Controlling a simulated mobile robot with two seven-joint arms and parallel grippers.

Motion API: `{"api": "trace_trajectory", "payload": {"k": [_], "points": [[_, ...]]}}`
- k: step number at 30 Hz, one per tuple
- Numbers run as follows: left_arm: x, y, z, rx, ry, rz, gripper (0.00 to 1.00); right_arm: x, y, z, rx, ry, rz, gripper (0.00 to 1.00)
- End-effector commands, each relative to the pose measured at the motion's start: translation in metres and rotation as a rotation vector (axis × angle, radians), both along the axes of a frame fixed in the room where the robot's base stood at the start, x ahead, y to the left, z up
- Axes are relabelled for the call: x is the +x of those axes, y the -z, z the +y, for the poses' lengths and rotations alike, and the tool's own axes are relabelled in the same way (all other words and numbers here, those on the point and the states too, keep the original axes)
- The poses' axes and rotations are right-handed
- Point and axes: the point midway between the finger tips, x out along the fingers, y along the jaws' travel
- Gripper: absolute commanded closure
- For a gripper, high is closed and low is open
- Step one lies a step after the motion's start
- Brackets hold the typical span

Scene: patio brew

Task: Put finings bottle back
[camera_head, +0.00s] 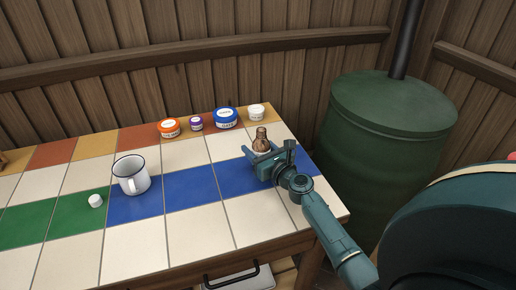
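A small brown bottle (262,141) with a pale label, which looks like the finings bottle, stands upright at the right part of the tiled table. My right gripper (267,152) reaches in from the front right, low at the bottle. Its fingers look spread to either side, with the bottle's neck showing above and between or just behind them. The gripper hides the bottle's lower part, so contact cannot be seen. My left gripper is out of view.
A white mug (131,176) and a small white cap (96,201) are at left. A green barrel (385,150) stands beyond the table's right end.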

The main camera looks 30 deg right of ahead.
Motion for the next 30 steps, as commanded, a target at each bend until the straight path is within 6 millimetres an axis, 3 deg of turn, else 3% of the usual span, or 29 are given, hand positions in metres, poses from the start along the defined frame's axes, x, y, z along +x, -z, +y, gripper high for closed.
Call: {"api": "trace_trajectory", "payload": {"k": [5,15,20,30], "points": [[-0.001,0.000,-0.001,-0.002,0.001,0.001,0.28,0.000,0.000,0.000,0.000,0.000,0.000,0.32],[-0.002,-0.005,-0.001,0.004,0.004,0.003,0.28,0.000,-0.007,0.000,-0.001,0.000,0.000,0.31],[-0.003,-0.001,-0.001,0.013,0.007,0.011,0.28,-0.026,-0.003,-0.001,0.000,0.000,0.002,0.31],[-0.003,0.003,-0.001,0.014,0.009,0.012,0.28,-0.097,-0.002,-0.003,0.000,0.001,0.002,0.31]]}}
